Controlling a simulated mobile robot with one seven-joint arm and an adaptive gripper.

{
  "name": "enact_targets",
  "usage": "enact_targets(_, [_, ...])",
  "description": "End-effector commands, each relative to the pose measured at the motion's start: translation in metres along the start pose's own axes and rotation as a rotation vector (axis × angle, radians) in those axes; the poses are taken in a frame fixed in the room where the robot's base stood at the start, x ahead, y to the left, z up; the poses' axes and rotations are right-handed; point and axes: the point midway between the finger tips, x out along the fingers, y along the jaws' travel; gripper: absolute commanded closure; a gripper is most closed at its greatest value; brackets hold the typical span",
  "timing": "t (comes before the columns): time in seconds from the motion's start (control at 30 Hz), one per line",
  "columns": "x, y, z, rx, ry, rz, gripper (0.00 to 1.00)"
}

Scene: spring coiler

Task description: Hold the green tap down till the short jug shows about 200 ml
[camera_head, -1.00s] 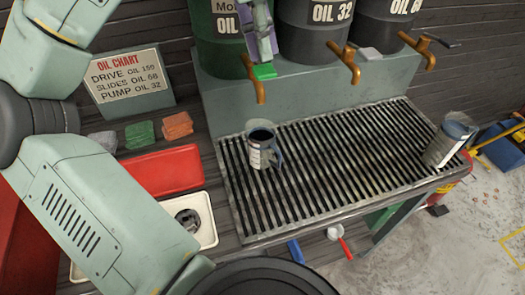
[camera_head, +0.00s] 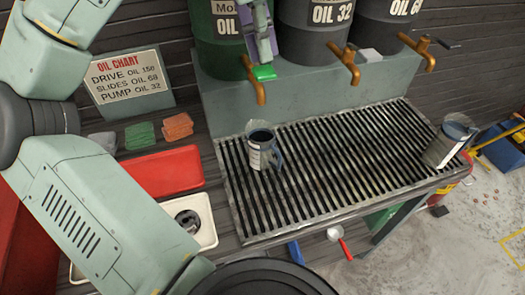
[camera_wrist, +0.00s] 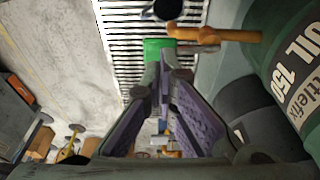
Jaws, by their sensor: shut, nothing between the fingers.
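The green tap has a green lever (camera_head: 264,72) and an orange-brown spout (camera_head: 258,92), in front of the left drum. My gripper (camera_head: 268,58) is shut and empty, its fingertips at the top of the lever and seeming to touch it. In the wrist view the shut fingers (camera_wrist: 162,62) point at the green lever (camera_wrist: 158,47). A jug (camera_head: 258,158) with a pale label and blue handle stands upright on the grate, below the spout. It looks dark inside; I cannot read its level. No oil stream is clearly visible.
A second jug (camera_head: 445,147) stands at the grate's right end. Two more orange taps (camera_head: 346,62) sit to the right. An oil chart (camera_head: 122,82), coloured sponges and a red tray (camera_head: 163,171) are at the left. The slotted grate (camera_head: 330,165) is mostly clear.

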Motion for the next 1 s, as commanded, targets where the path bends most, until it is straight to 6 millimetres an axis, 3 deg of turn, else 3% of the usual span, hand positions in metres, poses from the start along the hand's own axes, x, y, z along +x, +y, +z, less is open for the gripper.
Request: enact_targets(1.0, [0.021, 0.0, 0.004, 0.001, 0.0, 0.0, 1.0])
